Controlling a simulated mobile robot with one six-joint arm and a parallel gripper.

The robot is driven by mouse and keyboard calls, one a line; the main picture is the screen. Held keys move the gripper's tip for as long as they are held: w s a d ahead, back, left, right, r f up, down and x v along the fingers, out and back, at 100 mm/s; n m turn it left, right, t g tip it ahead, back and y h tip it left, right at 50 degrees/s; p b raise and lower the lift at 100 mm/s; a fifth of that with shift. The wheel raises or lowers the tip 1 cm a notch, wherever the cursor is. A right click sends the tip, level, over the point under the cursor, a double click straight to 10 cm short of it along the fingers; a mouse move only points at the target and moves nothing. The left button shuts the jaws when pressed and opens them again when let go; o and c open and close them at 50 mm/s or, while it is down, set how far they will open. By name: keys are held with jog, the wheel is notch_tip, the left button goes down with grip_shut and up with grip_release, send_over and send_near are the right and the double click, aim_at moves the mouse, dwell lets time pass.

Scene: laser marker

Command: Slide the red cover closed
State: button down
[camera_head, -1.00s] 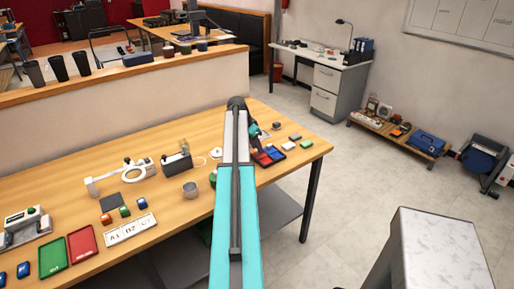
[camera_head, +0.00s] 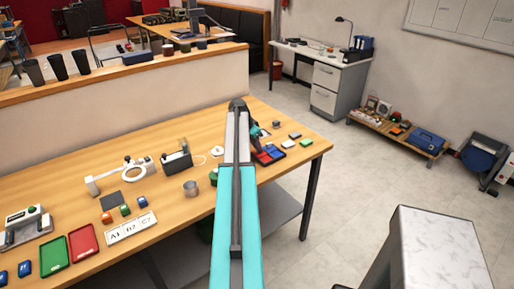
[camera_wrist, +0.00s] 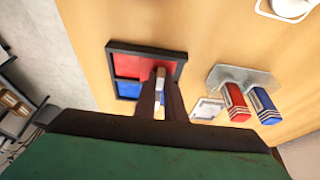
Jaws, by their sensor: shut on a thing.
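The red cover (camera_wrist: 131,66) lies in a black-framed tray in the wrist view, with a blue panel (camera_wrist: 129,90) beside it. In the head view, the red cover (camera_head: 263,158) and the blue panel (camera_head: 275,152) are near the right end of the wooden table. My gripper (camera_wrist: 159,85) reaches over the right part of the red cover, with its fingers close together. A small pale piece shows between the fingertips. The fingers hide the contact with the cover and part of the tray. In the head view, my gripper (camera_head: 256,143) is partly hidden behind my arm.
Right of the tray, a metal holder (camera_wrist: 220,75) carries a red piece (camera_wrist: 235,102) and a blue piece (camera_wrist: 264,106). A grey cup (camera_head: 190,188) and a dark box (camera_head: 177,162) stand left of my arm. Small blocks (camera_head: 288,144) lie right of the tray, near the table edge.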

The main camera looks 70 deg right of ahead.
jog(key=shift+s, duration=0.1)
jog(key=shift+s+a+b, duration=0.25)
jog(key=shift+s+a, duration=0.4)
jog(key=shift+s, duration=0.35)
jog(key=shift+s+a+b, duration=0.25)
jog(key=shift+s+a, duration=0.4)
jog(key=shift+s, duration=0.3)
jog(key=c, duration=1.8)
grip_release()
jog(key=shift+s, duration=0.1)
jog(key=shift+r, duration=0.15)
jog(key=shift+b+v, duration=1.65)
jog(key=shift+v, duration=5.15)
jog(key=shift+a, duration=0.15)
